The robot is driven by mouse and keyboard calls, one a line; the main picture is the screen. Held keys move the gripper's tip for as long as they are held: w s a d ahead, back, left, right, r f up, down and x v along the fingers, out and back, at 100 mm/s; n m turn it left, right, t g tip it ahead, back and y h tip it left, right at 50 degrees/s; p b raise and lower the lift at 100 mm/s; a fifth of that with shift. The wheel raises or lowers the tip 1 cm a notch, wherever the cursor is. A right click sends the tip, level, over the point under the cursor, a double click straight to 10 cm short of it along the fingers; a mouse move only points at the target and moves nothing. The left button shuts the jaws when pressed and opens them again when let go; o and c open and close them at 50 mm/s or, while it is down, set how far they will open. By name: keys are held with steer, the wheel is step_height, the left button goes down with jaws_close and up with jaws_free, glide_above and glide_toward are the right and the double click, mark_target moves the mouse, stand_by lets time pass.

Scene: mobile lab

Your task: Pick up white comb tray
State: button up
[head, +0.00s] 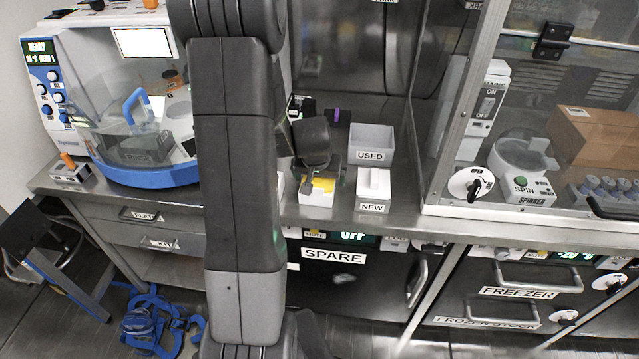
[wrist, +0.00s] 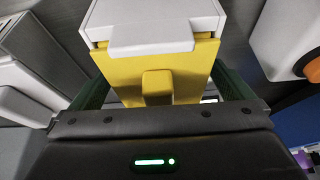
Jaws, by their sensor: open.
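A white piece with a yellow part, which looks like the white comb tray (head: 317,199), sits on the steel counter, left of the box labelled NEW. In the wrist view, the white part (wrist: 150,34) is at the top, with a yellow panel and raised yellow grip (wrist: 158,86) below it. My gripper (head: 321,174) is over this piece. In the wrist view, the dark green fingers of my gripper (wrist: 160,82) stand apart on both sides of the yellow panel. I cannot tell if they touch it. Part of the piece is hidden behind my gripper.
A white box labelled NEW (head: 373,190) stands close on the right, with a grey bin labelled USED (head: 371,143) behind it. A blue-based machine with a clear cover (head: 140,165) is left. A glass-fronted cabinet (head: 560,120) bounds the right.

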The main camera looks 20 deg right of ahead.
steer(key=shift+f+b, duration=0.2)
steer(key=shift+b, duration=0.15)
steer(key=shift+c, duration=0.2)
steer(key=c, duration=1)
